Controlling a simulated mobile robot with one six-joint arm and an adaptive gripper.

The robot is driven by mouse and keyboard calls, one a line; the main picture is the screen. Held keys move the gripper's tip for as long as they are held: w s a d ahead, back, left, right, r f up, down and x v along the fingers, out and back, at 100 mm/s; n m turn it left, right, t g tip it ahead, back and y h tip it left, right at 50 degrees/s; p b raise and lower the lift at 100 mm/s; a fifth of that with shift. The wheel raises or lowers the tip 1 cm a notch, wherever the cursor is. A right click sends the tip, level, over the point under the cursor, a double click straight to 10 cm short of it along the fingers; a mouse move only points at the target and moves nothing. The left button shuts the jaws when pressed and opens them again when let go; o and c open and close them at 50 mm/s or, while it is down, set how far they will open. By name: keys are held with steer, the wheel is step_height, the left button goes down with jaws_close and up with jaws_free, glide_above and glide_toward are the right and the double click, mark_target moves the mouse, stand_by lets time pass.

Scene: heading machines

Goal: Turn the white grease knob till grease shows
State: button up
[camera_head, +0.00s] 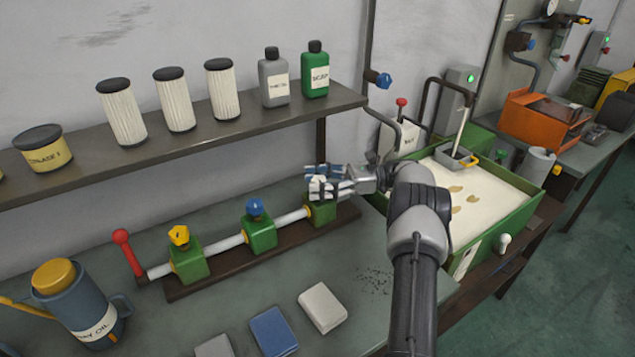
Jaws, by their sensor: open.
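My gripper (319,180) is open and reaches in from the right, its fingers at the top of the third green block (321,213) on the bench. Any knob on that block is hidden by the fingers, and I cannot tell whether they touch one. To its left on the same pale pipe are a green block with a blue knob (256,207) and one with a yellow knob (180,235). A red-tipped lever (121,238) stands at the pipe's left end. No grease can be made out at the blocks.
The shelf (180,145) above holds several white filters, bottles and a yellow tin (43,148). An oil can (78,304) stands at the front left. Several small blocks (322,307) lie in front. A green tray (515,215) with pale contents is right of my arm.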

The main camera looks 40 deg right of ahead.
step_height(320, 180, up, 10)
steer(key=shift+r, duration=0.1)
stand_by(0.5)
steer(key=s+d+f+m+t+h+p, duration=0.1)
steer(key=s+d+f+m+t+p, duration=0.1)
steer(key=d+p, duration=0.2)
steer(key=m+t+h+p, duration=0.6)
steer(key=t+h+p, duration=0.1)
steer(key=h+p, duration=0.15)
glide_toward(318, 179)
steer(key=shift+y, duration=0.45)
steer(key=x, duration=0.3)
steer(key=f+x, duration=0.1)
steer(key=x, duration=0.2)
steer(key=b+x, duration=0.1)
steer(key=x, duration=0.2)
steer(key=shift+w+d+f, duration=0.15)
steer(key=shift+w, duration=0.35)
